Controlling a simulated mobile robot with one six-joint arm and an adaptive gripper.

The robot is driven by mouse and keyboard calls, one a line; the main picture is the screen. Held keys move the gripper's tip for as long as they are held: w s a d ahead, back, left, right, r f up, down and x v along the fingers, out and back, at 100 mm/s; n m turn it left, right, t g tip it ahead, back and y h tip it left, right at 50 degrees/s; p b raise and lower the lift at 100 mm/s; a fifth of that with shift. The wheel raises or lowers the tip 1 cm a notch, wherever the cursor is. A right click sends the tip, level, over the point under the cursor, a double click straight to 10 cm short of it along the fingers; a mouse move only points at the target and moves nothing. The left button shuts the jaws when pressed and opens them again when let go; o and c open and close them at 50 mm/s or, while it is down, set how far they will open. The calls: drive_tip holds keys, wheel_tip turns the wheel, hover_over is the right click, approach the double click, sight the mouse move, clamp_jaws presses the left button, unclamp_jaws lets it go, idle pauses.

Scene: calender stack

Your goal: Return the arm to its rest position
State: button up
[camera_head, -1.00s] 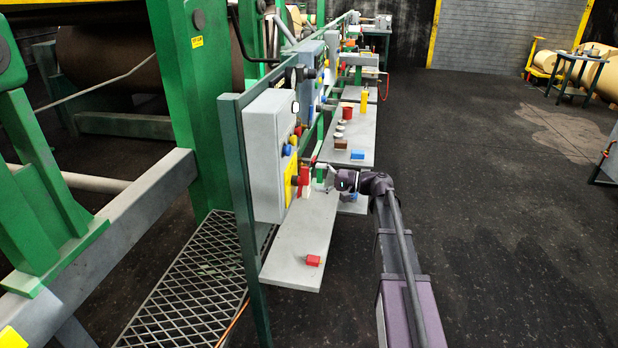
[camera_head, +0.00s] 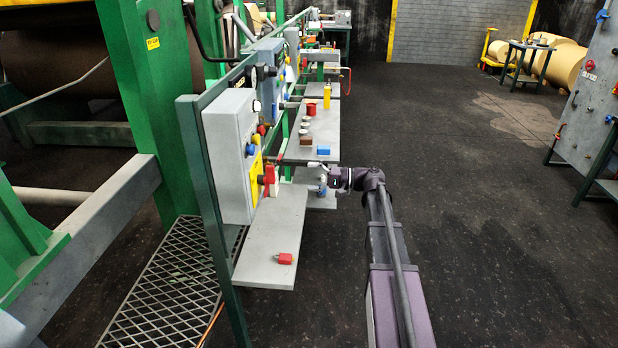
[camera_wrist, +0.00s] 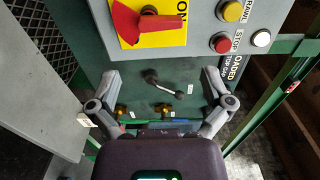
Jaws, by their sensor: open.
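My arm reaches forward from the lower right of the head view. My gripper (camera_head: 318,178) is small there, beside the row of control boxes and above the shelves. In the wrist view my gripper (camera_wrist: 161,82) is open, its two fingers wide apart with nothing between them. Past the fingers is a green panel (camera_wrist: 185,72) with a small black-knobbed lever (camera_wrist: 165,84) and brass fittings (camera_wrist: 161,109). The fingers overlap this panel in the picture; I cannot tell how near they are.
A grey control box (camera_head: 228,155) carries a red handle (camera_wrist: 146,23) on a yellow plate. Open floor (camera_head: 450,200) lies to the right, with a tool board (camera_head: 592,100) at the far right.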

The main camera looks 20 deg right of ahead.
drive_tip(key=s+a+f+n+g+h+p, duration=0.1)
drive_tip(key=s+a+f+n+g+h, duration=0.1)
drive_tip(key=s+a+f+g+h, duration=0.65)
drive_tip(key=s+f+n+t+h+p, duration=0.1)
drive_tip(key=s+f+h, duration=0.2)
drive_tip(key=s, duration=0.4)
drive_tip(key=s+f+n+h, duration=0.1)
drive_tip(key=s+f+h, duration=0.3)
drive_tip(key=s, duration=0.4)
drive_tip(key=shift+d+f+n+t+h+p, duration=0.2)
drive_tip(key=shift+n+t+h+p, duration=0.15)
drive_tip(key=shift+h, duration=0.2)
idle(0.8)
